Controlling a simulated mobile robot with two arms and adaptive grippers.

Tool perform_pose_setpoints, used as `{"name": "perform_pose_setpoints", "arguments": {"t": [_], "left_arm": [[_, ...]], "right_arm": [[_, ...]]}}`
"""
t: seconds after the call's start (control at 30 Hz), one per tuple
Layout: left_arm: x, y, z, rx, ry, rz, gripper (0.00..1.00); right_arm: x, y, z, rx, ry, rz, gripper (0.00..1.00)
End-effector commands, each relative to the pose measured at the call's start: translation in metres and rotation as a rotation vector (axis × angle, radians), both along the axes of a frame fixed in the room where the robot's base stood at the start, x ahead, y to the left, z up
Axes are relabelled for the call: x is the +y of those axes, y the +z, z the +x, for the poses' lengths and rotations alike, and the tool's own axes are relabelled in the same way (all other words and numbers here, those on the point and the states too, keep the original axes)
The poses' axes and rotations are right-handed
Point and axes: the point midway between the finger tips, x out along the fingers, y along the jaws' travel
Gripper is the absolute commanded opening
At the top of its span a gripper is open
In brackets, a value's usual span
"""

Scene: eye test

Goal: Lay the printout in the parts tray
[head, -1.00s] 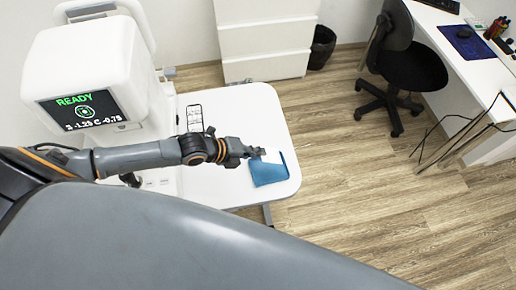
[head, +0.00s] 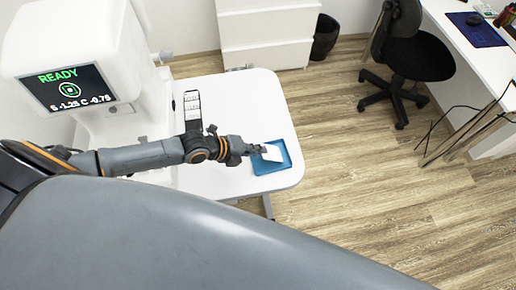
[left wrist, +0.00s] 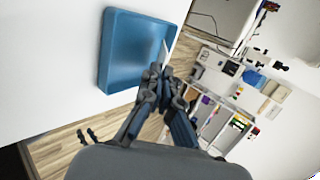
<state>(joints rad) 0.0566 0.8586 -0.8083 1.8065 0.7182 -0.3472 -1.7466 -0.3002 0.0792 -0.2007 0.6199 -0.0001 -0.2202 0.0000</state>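The blue parts tray (head: 286,166) sits near the right end of the white table. It also fills the upper left of the left wrist view (left wrist: 125,52). My left gripper (head: 261,149) is at the tray, shut on the small white printout (head: 273,153). In the head view the printout overlaps the tray's inside; I cannot tell whether it touches the bottom. In the left wrist view the printout (left wrist: 165,52) shows nearly edge-on, a thin pale sliver at the fingertips (left wrist: 159,70). My right gripper is not in view.
A white machine (head: 75,60) with a READY screen stands at the left. A narrow black-framed panel (head: 192,105) is on the table (head: 240,95) behind my arm. A black chair (head: 415,60) and a desk (head: 465,45) are at the right, across open floor.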

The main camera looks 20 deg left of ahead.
Motion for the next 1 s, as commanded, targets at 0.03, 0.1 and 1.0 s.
{"name": "perform_pose_setpoints", "arguments": {"t": [0.03, 0.1, 1.0], "left_arm": [[0.000, 0.000, 0.000, 0.000, 0.000, 0.000, 0.00], [0.000, 0.000, 0.000, 0.000, 0.000, 0.000, 0.00], [0.026, 0.028, -0.026, 0.001, -0.002, 0.005, 0.32]], "right_arm": [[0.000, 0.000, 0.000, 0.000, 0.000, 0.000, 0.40], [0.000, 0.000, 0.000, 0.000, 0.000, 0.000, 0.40], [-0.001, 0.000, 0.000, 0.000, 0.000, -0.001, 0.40]]}}
